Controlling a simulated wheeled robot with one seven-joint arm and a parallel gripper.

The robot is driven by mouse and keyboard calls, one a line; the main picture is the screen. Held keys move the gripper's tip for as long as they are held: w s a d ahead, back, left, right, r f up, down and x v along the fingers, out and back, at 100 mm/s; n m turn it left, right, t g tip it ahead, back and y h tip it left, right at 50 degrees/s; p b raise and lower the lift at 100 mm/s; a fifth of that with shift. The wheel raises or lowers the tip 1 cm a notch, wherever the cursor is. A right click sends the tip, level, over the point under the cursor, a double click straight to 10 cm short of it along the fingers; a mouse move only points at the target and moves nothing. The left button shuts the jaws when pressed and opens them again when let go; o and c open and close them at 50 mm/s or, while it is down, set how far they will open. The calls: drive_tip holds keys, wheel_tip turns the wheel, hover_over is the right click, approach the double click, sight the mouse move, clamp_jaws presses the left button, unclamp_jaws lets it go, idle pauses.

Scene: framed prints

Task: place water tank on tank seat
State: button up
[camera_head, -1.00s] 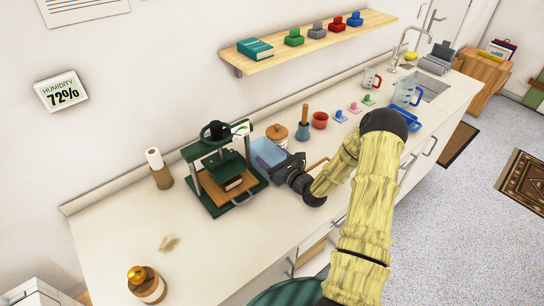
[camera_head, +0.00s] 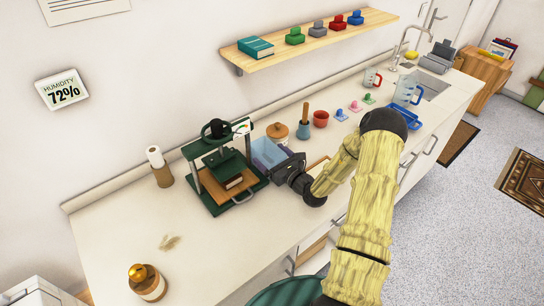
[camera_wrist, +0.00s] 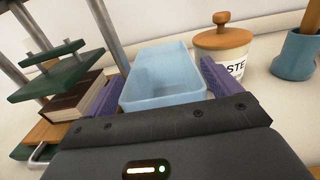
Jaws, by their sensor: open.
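A light blue, translucent open-topped box (camera_head: 267,152), which looks like the water tank, stands upright on the counter just right of the green press. It also shows in the wrist view (camera_wrist: 162,75), with its inside visible and empty-looking. My gripper (camera_head: 277,160) is at its near end. In the wrist view my gripper (camera_wrist: 163,86) is open, with one purple finger on each side of the tank. I cannot tell whether the fingers touch it. I cannot make out a clear tank seat; part of the area around the tank is hidden by my gripper.
The green press (camera_head: 222,170) with a brown book stands close on the left. A lidded jar (camera_head: 278,132), a blue pot with a wooden handle (camera_head: 303,128) and a red cup (camera_head: 320,119) stand behind. A blue tray (camera_head: 405,117) lies near the sink. The counter's left part is mostly clear.

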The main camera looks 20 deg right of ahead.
drive_tip(key=b+v, duration=0.2)
drive_tip(key=v, duration=0.9)
drive_tip(key=shift+s+d, duration=0.2)
drive_tip(key=shift+s, duration=0.05)
drive_tip(key=shift+s+d, duration=0.1)
drive_tip(key=s+a+r+n+g+y, duration=0.2)
drive_tip(key=s+a+n+g+y, duration=0.1)
drive_tip(key=s+a+n+g, duration=0.45)
drive_tip(key=s+a+r+n+g+y, duration=0.25)
drive_tip(key=s+a+n+g, duration=0.25)
drive_tip(key=a+n+g, duration=0.4)
drive_tip(key=s+d+n+g+h, duration=0.1)
drive_tip(key=s+n+g+h, duration=0.1)
drive_tip(key=s+n+h, duration=0.5)
drive_tip(key=w+d+r+n+t+h, duration=0.3)
drive_tip(key=r+n, duration=0.3)
drive_tip(key=n, duration=0.2)
drive_tip(key=shift+w+d+t+h, duration=0.25)
drive_tip(key=shift+t+h, duration=0.3)
drive_tip(key=shift+h, duration=0.3)
